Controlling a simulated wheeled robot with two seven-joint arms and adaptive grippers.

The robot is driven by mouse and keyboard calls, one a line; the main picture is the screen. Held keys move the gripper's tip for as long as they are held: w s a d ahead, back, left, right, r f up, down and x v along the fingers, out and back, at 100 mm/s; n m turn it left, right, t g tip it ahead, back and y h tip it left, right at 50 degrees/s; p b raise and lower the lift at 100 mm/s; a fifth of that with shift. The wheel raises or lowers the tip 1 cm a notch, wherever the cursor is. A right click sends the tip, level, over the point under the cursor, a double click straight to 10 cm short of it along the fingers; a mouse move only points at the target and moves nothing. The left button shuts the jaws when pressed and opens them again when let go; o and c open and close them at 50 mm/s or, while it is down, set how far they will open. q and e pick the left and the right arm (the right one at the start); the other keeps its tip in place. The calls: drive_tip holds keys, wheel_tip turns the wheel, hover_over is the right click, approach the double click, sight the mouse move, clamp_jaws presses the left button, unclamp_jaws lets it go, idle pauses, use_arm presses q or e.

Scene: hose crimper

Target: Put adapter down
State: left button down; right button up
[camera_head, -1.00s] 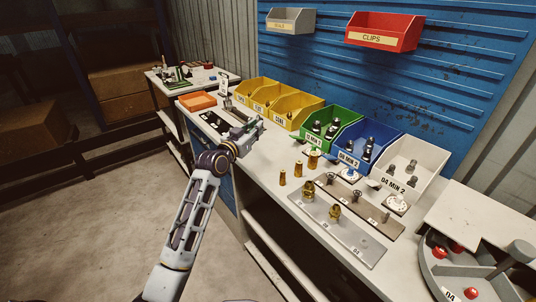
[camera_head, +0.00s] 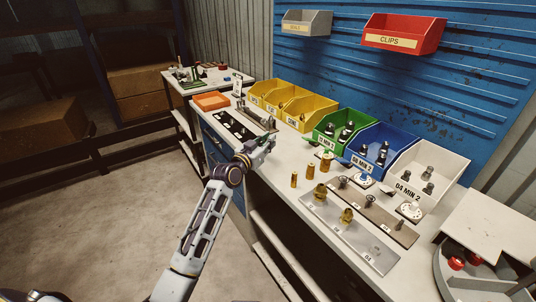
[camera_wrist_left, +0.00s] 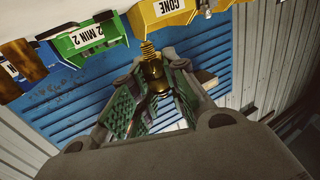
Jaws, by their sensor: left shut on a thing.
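My left gripper (camera_head: 262,147) is over the front edge of the workbench, left of the standing brass pieces. It is shut on the adapter, a brass fitting with a ridged end (camera_wrist_left: 148,50), which shows between the green-padded fingers (camera_wrist_left: 155,95) in the left wrist view. In the head view the adapter is too small and covered to make out. Brass fittings (camera_head: 346,216) stand on the light grey numbered plate (camera_head: 335,233). The plate's position marked 04 holds a small metal piece (camera_head: 378,249). My right gripper is out of view.
Yellow bins (camera_head: 312,113), a green bin (camera_head: 340,130), a blue bin (camera_head: 383,148) and a white bin (camera_head: 432,172) line the back. Brass cylinders (camera_head: 309,174) stand left of the plate. A dark strip (camera_head: 236,128) and an orange tray (camera_head: 211,101) lie farther left.

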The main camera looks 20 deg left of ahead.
use_arm(q)
drive_tip(key=shift+f, duration=0.3)
wheel_tip(320, 180, down, 3)
drive_tip(key=shift+b, duration=0.35)
drive_tip(key=shift+f, duration=0.75)
drive_tip(key=c, duration=1.9)
unclamp_jaws()
drive_tip(key=o, duration=0.5)
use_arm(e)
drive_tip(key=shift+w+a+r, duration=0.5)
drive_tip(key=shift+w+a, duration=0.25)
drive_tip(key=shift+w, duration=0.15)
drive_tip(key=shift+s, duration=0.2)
